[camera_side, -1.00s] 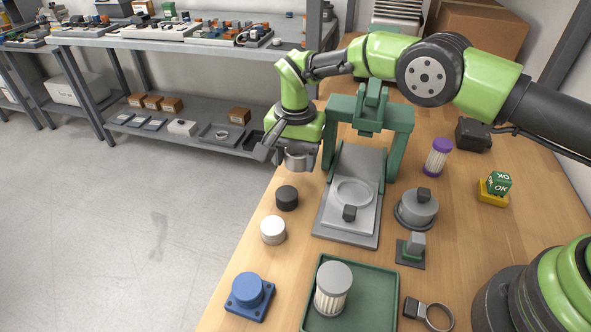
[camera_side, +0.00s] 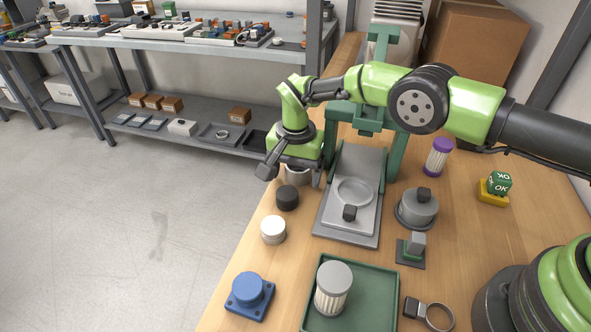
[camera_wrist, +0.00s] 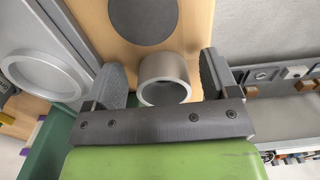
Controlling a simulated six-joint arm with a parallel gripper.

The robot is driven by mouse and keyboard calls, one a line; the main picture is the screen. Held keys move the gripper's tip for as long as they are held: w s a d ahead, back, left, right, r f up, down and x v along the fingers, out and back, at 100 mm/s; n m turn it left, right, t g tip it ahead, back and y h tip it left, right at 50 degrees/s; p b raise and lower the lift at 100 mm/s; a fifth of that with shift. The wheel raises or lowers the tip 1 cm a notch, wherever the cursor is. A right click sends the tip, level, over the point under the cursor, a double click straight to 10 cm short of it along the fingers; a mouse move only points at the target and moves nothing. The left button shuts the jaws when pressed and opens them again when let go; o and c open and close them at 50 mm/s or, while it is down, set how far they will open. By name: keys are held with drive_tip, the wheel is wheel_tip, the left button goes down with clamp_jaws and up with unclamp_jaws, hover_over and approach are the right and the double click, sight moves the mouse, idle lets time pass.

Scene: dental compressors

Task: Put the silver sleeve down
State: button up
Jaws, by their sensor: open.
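The silver sleeve (camera_side: 298,176) is a short, hollow metal ring near the left edge of the bench. In the side view it is partly hidden under my gripper. In the wrist view the sleeve (camera_wrist: 165,82) stands between my two fingers, with a gap on each side. My gripper (camera_wrist: 165,80) is open around it and not closed on it. The sleeve appears to rest on the wood, though its base is hard to see. In the side view my gripper (camera_side: 296,174) is low over the bench, behind the black cap.
A black cap (camera_side: 287,197) and a white cap (camera_side: 273,230) stand in front of the sleeve. A grey press plate (camera_side: 348,228) under a green frame (camera_side: 396,140) is close on the right. A green tray (camera_side: 382,290) holds a filter (camera_side: 333,288). The bench edge is close on the left.

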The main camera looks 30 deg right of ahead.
drive_tip(key=shift+r, duration=0.15)
wheel_tip(320, 180, up, 12)
idle(0.3)
drive_tip(key=shift+r, duration=0.1)
wheel_tip(320, 180, up, 10)
drive_tip(key=n+t, duration=0.1)
hover_over(295, 174)
drive_tip(key=s+d, duration=0.2)
drive_tip(key=d, duration=0.2)
drive_tip(key=s+d+r+n+t+y, duration=0.2)
drive_tip(key=s+d+r, duration=0.2)
drive_tip(key=s+r, duration=0.3)
drive_tip(key=s+d+n+t, duration=0.1)
drive_tip(key=s+d+t, duration=0.1)
drive_tip(key=s, duration=0.7)
drive_tip(key=s+d+n+t, duration=0.1)
drive_tip(key=s+d+t, duration=0.1)
drive_tip(key=s, duration=0.8)
drive_tip(key=shift+d+r, duration=0.35)
drive_tip(key=shift+r, duration=0.05)
